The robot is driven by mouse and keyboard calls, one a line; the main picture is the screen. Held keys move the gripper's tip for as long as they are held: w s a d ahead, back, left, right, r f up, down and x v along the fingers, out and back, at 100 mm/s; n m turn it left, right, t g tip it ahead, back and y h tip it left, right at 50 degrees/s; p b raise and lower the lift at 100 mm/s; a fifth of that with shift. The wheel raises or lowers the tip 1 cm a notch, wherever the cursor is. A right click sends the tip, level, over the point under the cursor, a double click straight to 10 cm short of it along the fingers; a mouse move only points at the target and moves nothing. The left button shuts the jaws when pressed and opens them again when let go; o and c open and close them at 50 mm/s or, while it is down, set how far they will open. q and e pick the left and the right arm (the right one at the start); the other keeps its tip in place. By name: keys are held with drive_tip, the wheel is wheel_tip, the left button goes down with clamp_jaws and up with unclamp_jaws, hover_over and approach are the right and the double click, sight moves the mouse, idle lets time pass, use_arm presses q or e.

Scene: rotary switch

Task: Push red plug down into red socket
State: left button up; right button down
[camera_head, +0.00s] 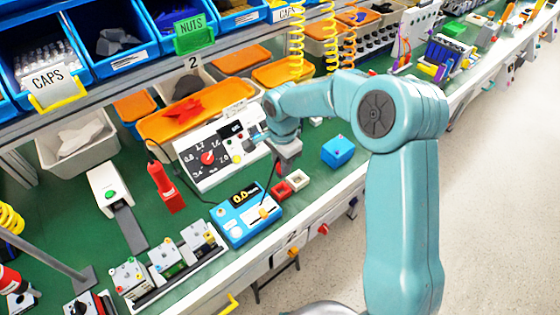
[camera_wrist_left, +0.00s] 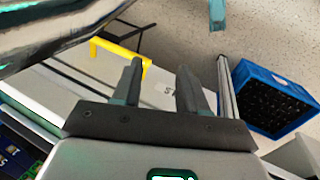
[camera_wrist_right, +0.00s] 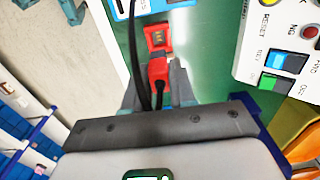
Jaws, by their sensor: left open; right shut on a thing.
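The red plug (camera_wrist_right: 158,72) is held between the fingers of my right gripper (camera_wrist_right: 157,92), which is shut on it, in the right wrist view. A black cable runs beside the plug. The red socket (camera_wrist_right: 158,37) lies just beyond the plug's tip in that view; I cannot tell whether they touch. In the head view the red socket (camera_head: 281,192) sits on the green bench top, just below my right gripper (camera_head: 284,158); the plug is mostly hidden there. My left gripper (camera_wrist_left: 160,82) is open and empty in the left wrist view, away from the plug.
A white control panel (camera_head: 205,155) with a rotary dial is behind. A blue box (camera_head: 339,152) stands to the right. The bench's front edge is close.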

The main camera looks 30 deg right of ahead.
sight(281, 177)
drive_tip(key=shift+a+b, duration=0.25)
drive_tip(key=shift+b, duration=0.05)
drive_tip(key=f+b, duration=0.2)
drive_tip(key=f, duration=0.1)
drive_tip(key=shift+d+f+b, duration=0.15)
drive_tip(key=shift+d+b, duration=0.05)
drive_tip(key=shift+b, duration=0.15)
drive_tip(key=shift+a+f+b, duration=0.1)
drive_tip(key=shift+f+b, duration=0.65)
drive_tip(key=shift+f, duration=0.05)
drive_tip(key=shift+f+b, duration=0.3)
drive_tip(key=shift+f, duration=0.15)
drive_tip(key=shift+r, duration=0.1)
drive_tip(key=shift+b, duration=0.45)
drive_tip(key=shift+f, duration=0.3)
idle(0.4)
